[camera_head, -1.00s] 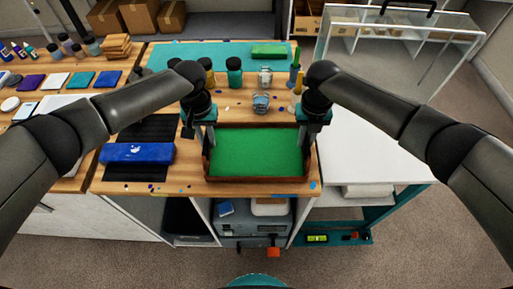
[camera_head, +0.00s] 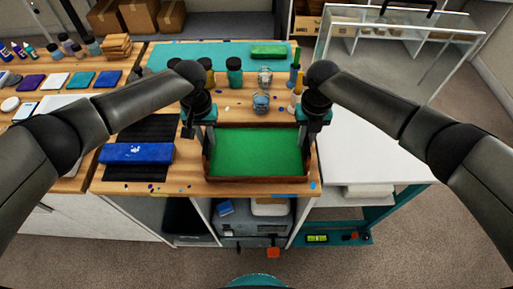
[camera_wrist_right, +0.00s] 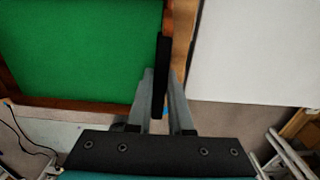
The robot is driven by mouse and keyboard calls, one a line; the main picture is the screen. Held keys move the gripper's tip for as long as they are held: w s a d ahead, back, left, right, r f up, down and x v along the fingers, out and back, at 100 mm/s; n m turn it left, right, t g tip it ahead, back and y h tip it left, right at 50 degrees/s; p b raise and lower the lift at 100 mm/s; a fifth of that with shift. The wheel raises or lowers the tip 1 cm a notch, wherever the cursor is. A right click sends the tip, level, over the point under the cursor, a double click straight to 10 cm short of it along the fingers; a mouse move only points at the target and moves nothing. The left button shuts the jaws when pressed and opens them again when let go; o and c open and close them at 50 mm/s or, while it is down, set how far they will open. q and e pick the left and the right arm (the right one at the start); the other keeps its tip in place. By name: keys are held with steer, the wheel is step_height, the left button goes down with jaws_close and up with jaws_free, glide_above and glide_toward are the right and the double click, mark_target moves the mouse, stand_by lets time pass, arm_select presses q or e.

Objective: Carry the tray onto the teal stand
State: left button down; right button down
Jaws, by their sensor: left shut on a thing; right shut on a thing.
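The tray (camera_head: 205,168) has low brown walls and a green inside. It is level at the front of the wooden workbench; I cannot tell whether it touches the top. My left gripper (camera_head: 211,142) is shut on its left side and my right gripper (camera_head: 303,138) on its right side. In the right wrist view, the right gripper (camera_wrist_right: 159,90) has its fingers around a dark upright piece at the side of the tray (camera_wrist_right: 60,102). The teal stand (camera_head: 378,222), with a white top, is right of the bench. Its top also shows in the right wrist view (camera_wrist_right: 250,55).
A blue case (camera_head: 137,153) lies on a black mat left of the tray. The stand's white top (camera_head: 365,150) looks mostly clear.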

arm_select(q)
steer(key=shift+r, duration=0.15)
arm_select(e)
steer(key=shift+r, duration=0.15)
